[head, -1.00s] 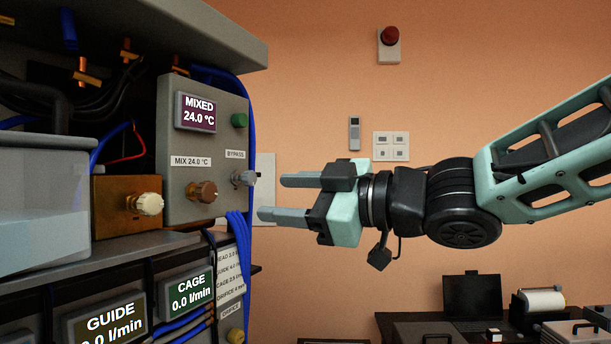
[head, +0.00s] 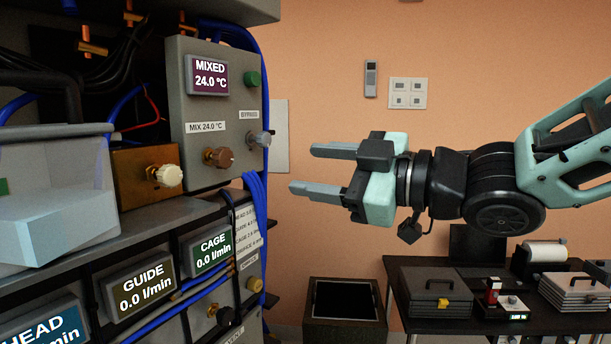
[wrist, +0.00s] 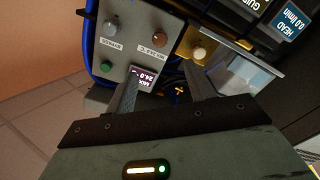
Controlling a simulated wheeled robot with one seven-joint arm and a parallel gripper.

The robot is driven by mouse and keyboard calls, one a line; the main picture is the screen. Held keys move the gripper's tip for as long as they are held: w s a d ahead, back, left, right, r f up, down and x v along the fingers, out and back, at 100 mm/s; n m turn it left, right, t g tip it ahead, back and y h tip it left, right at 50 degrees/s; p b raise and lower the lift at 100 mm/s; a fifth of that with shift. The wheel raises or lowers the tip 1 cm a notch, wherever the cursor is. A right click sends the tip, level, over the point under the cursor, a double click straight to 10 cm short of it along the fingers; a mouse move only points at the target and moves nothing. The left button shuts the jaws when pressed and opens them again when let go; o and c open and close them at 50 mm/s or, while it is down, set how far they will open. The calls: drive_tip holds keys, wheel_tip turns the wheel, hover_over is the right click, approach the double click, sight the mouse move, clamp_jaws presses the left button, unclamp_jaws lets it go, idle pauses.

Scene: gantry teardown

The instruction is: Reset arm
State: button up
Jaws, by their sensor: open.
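My gripper (head: 318,169) is at the centre of the head view, pointing left at the control panel (head: 183,108). Its two grey fingers are apart, with nothing between them. The fingertips stand a short gap to the right of the panel's bypass knob (head: 260,139). In the wrist view my gripper (wrist: 158,86) shows open, with the panel (wrist: 120,28) beyond the fingers. The panel carries a MIXED 24.0 °C display (head: 209,75), a green button (head: 252,79) and a brown knob (head: 218,157).
A cream knob (head: 168,175) sits on a brass block beside a pale clear tank (head: 60,200). GUIDE (head: 140,287) and CAGE (head: 213,246) displays read 0.0 l/min. Blue hoses (head: 258,215) hang at the rack's edge. An open dark bin (head: 345,325) and a table with cases (head: 437,290) stand below right.

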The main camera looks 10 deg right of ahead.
wheel_tip(320, 180, down, 21)
drive_tip(key=s+m+g+h+b, duration=0.1)
drive_tip(key=m+g+h+b, duration=0.2)
drive_tip(key=m+h+b, duration=0.4)
drive_tip(key=s+d+f+m+g+h+b, duration=0.1)
drive_tip(key=s+f+g+h+b, duration=0.2)
drive_tip(key=s+f+g, duration=0.6)
drive_tip(key=s+f+h, duration=0.2)
drive_tip(key=s+f, duration=0.3)
drive_tip(key=s, duration=0.3)
drive_tip(key=shift+s+f+m+g, duration=0.3)
drive_tip(key=shift+s+f+m, duration=0.1)
